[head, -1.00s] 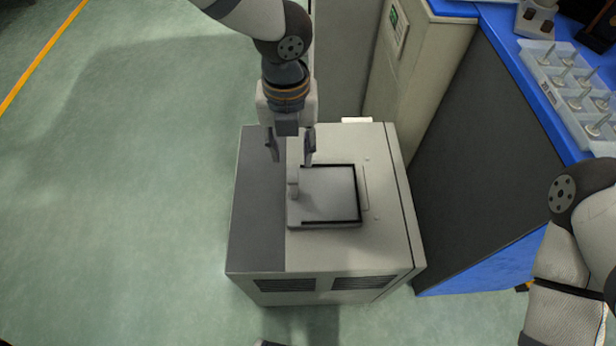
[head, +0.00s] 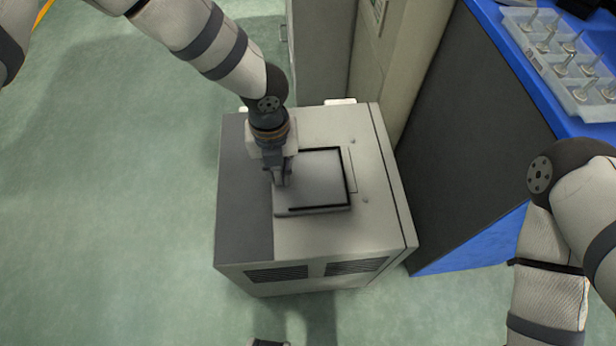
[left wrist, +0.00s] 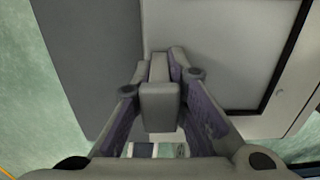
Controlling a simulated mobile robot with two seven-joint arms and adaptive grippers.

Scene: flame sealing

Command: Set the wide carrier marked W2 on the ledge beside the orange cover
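My left gripper (head: 281,181) is at the left edge of a flat grey lid (head: 320,180) on top of a boxy light-grey machine (head: 335,235). In the left wrist view its two fingers (left wrist: 160,85) stand close on either side of the lid's upright handle (left wrist: 160,106) and appear shut on it. The lid lies flat in its dark-edged opening. No carrier marked W2, no ledge and no orange cover can be made out in these frames.
A blue-topped bench (head: 520,70) stands right of the machine, bearing a clear tray (head: 570,95) with several metal pegs. A tall beige cabinet (head: 415,50) stands behind. The green floor (head: 110,200) at the left is open.

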